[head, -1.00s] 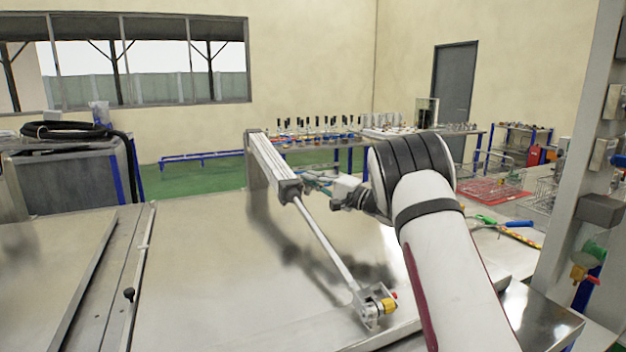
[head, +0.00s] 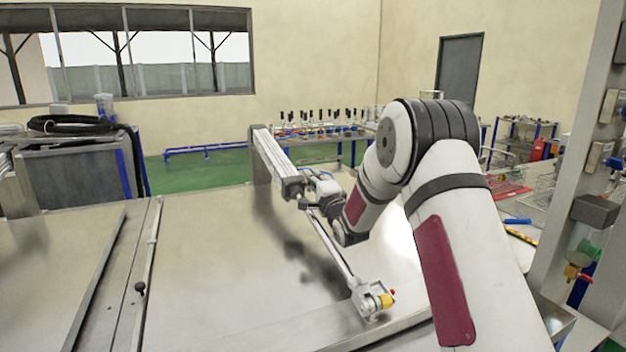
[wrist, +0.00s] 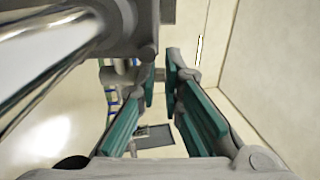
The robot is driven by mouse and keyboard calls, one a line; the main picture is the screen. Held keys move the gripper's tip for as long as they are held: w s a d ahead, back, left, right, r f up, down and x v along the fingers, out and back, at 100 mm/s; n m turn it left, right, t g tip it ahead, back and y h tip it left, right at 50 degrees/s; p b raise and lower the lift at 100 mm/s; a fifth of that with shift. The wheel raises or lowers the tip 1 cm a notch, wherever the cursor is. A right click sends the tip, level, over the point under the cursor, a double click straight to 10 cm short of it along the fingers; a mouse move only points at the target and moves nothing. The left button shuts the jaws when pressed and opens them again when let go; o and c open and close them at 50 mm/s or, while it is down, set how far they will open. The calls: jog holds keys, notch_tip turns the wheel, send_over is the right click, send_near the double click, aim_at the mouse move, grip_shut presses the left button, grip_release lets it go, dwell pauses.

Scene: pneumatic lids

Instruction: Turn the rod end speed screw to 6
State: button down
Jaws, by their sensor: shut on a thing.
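The pneumatic cylinder (head: 268,150) stretches over the metal lid, with its rod (head: 330,245) extended toward the front to a rod-end fitting with a yellow part (head: 385,300). My gripper (head: 309,202) is at the cylinder's rod-side end cap (head: 292,186). In the wrist view, my gripper (wrist: 162,76) has its green-padded fingers close together beside the end cap (wrist: 130,28), and the shiny rod (wrist: 45,52) runs along the upper left. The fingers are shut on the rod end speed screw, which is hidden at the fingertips. Its number cannot be read.
A dark knob (head: 140,287) stands on the rail at the left. A cart with coiled hose (head: 75,125) is behind it. A grey post with valves (head: 585,190) rises at the right. The steel lid is mostly clear.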

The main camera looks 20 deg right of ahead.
jog(key=shift+d+f, duration=0.1)
dwell(0.3)
jog(key=c, duration=2)
grip_release()
jog(key=v, duration=0.7)
jog(key=shift+s, duration=0.35)
jog(key=shift+o, duration=0.3)
